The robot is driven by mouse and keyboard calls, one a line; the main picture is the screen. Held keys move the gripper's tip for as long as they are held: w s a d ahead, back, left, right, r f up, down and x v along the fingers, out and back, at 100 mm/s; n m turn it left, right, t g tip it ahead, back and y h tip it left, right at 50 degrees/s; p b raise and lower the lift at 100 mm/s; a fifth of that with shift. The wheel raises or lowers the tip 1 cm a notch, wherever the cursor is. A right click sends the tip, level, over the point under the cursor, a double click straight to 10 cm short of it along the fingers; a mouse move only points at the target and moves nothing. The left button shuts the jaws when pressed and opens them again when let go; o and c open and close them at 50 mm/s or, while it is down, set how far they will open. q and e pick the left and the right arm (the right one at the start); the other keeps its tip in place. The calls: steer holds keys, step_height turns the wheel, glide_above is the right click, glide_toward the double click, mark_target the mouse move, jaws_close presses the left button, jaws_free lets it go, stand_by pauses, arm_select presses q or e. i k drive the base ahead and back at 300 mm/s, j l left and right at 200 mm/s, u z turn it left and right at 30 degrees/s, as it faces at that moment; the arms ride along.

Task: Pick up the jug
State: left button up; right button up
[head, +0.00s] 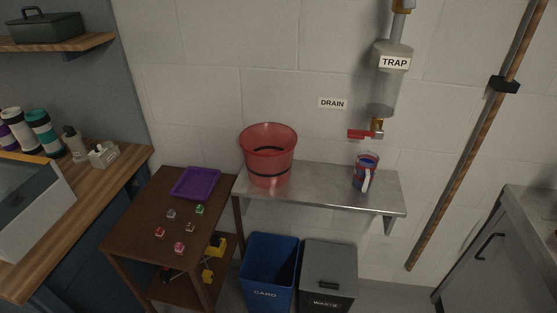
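A small jug (361,173) with red and blue colouring and a pale handle stands upright on the right part of the grey metal wall shelf (322,192). Its handle faces toward me, slightly right. It sits below the red tap lever of the clear trap cylinder (386,95). A red translucent bucket (268,155) with a dark band stands at the left of the same shelf, apart from the jug. Neither of my grippers shows in the head view.
A brown table (139,211) with a purple tray (196,183) and several small cubes stands left of the shelf. Below the shelf are a blue card bin (268,263) and a grey waste bin (329,265).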

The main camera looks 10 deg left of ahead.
mark_target(367, 161)
steer(key=i+l+u, duration=0.15)
steer(key=l, duration=0.2)
steer(key=i+l+u, duration=0.1)
steer(key=i+l, duration=0.15)
steer(key=i+l+u, duration=0.15)
steer(key=l, duration=0.35)
steer(key=i+l+u, duration=0.1)
steer(key=l, duration=0.3)
steer(key=i, duration=0.1)
